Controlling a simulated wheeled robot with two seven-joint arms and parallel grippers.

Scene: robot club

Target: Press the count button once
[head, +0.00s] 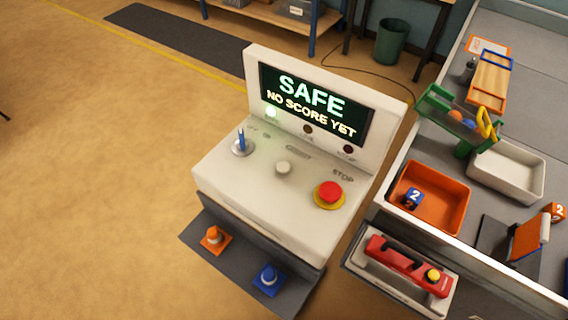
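The count button (283,168) is a small pale round button in the middle of the sloped top of a white console (235,178). The lettering just above it is small and hard to read. A blue lever (241,141) stands to its left and a red stop button (329,192) on a yellow base sits to its right. The console's screen (316,104) reads "SAFE" and "NO SCORE YET". Neither of my grippers is in view.
At right, a walled table carries an orange bin (455,205) and a white bin (535,181). Open floor lies left.

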